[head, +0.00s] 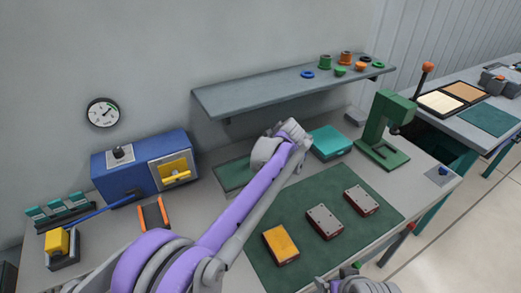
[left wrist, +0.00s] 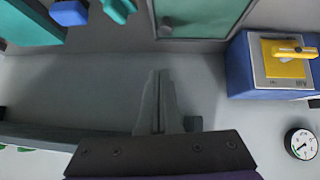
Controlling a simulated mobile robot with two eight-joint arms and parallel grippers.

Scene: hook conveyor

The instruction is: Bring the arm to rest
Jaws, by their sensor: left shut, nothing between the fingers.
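My left arm (head: 225,215), purple and grey, reaches from the lower left over the bench in the head view. Its wrist end (head: 290,130) is in front of the grey wall, below the shelf; the fingers cannot be made out there. In the left wrist view my left gripper (left wrist: 159,82) is shut and empty, its fingers together against the plain grey wall behind. Nothing touches the fingertips. A grey and green part at the bottom edge of the head view appears to be my right arm; its gripper does not show.
A green mat (head: 290,225) on the bench (head: 210,205) bears a yellow block (head: 281,245) and two dark red blocks (head: 324,222). A blue box (head: 125,170), teal box (head: 330,143) and green press (head: 385,130) stand around. A shelf (head: 260,92) juts from the wall near the arm.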

